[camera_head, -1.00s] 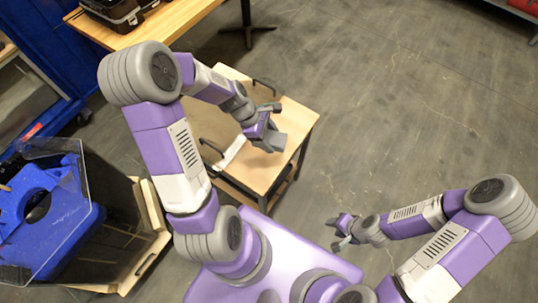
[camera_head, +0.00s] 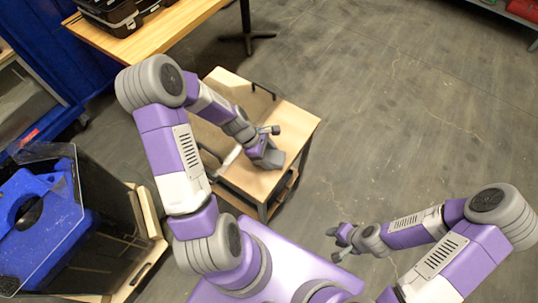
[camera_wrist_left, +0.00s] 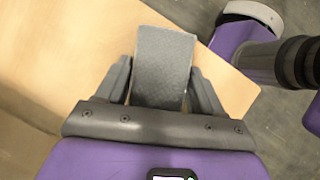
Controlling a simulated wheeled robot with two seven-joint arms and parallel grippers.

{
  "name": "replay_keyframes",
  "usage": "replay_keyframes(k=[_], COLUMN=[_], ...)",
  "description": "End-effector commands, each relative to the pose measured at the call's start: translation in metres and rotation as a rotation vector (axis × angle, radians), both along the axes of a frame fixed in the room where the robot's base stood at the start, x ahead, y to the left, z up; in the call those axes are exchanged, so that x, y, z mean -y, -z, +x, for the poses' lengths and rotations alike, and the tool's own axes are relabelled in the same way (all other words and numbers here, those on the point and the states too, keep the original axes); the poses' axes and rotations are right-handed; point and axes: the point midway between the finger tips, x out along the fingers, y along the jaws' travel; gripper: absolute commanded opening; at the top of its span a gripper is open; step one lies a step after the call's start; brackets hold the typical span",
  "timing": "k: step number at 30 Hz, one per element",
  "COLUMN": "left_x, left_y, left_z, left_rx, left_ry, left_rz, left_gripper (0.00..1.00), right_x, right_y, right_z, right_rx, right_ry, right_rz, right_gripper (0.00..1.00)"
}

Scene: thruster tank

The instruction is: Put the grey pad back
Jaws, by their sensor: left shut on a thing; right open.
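The grey pad (camera_wrist_left: 163,65) is a flat textured block between the two fingers of my left gripper (camera_wrist_left: 162,85) in the left wrist view. My left gripper is shut on it. In the head view the pad (camera_head: 272,158) shows at the end of my left gripper (camera_head: 262,150), over the right part of the small wooden cart top (camera_head: 297,122). I cannot tell whether the pad touches the cart top. My right gripper (camera_head: 338,240) is open and empty, over the floor to the right of my base.
The cart has a dark handle (camera_head: 264,90) at its back. A clear-walled tank with a blue thruster part (camera_head: 35,215) stands at the left. A wooden table (camera_head: 165,32) with black cases (camera_head: 112,12) is at the back left. The floor at the right is open.

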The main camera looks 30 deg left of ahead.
Motion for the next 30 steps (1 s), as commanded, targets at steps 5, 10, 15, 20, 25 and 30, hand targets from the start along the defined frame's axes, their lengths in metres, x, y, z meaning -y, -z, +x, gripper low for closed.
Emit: replay_keyframes(k=[5, 10, 15, 20, 25, 30], left_x=[0.000, 0.000, 0.000, -0.005, -0.021, -0.039], left_y=[0.002, 0.002, 0.002, -0.009, -0.039, -0.072], left_z=[0.000, 0.000, 0.000, -0.001, -0.005, -0.011], left_rx=[0.000, 0.000, 0.000, 0.002, 0.004, 0.004], left_ry=[0.000, 0.000, 0.000, -0.001, -0.004, -0.003], left_rz=[0.000, 0.000, 0.000, 0.003, 0.004, 0.004], left_gripper=[0.81, 0.93, 0.93, 0.93, 0.93, 0.93], right_x=[0.000, 0.000, 0.000, 0.000, 0.000, 0.000], right_y=[0.002, 0.001, 0.001, -0.004, -0.016, -0.027], right_z=[0.000, 0.000, 0.000, 0.000, 0.000, 0.000], right_rx=[0.000, 0.000, 0.000, 0.000, 0.000, 0.000], right_ry=[0.000, 0.000, 0.000, 0.000, 0.000, 0.000], right_rz=[0.000, 0.000, 0.000, 0.000, 0.000, 0.000], right_gripper=[0.43, 0.43, 0.43, 0.43, 0.43, 0.43])
